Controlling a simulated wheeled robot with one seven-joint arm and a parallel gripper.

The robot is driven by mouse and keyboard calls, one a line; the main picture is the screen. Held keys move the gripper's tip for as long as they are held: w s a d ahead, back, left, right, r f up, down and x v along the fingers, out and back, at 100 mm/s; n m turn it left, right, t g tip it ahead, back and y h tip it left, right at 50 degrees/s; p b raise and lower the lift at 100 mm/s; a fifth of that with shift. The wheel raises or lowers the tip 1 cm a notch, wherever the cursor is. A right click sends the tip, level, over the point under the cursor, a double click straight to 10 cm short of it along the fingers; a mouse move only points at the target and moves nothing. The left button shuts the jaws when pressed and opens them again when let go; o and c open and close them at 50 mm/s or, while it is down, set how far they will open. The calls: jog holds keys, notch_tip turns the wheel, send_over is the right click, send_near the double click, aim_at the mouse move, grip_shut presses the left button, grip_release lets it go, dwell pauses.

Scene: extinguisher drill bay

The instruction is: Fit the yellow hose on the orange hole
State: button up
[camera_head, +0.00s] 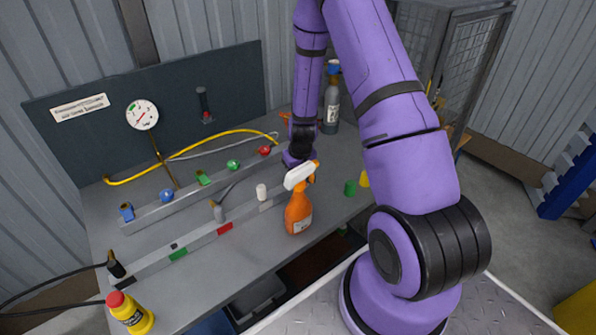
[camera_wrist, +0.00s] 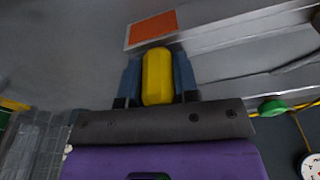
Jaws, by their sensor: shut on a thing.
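In the wrist view my gripper (camera_wrist: 158,72) is shut on a short yellow piece, the yellow hose (camera_wrist: 157,80), with a blue-grey finger on either side. An orange patch (camera_wrist: 152,29) on the light rail lies just beyond the yellow tip. I cannot make out an opening there, or whether the tip touches the rail. In the head view my gripper (camera_head: 298,157) is low over the back of the bench, behind the orange spray bottle. Its fingertips and the held piece are hidden there.
An orange spray bottle (camera_head: 298,212) with a white head stands in front of my gripper. The grey rail (camera_head: 200,240) carries coloured patches. A green cylinder (camera_head: 350,188) stands to the right. A grey bottle (camera_head: 331,105) stands behind. A yellow bottle (camera_head: 131,314) is front left.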

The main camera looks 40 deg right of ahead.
jog(key=shift+f, duration=0.15)
jog(key=o, duration=1)
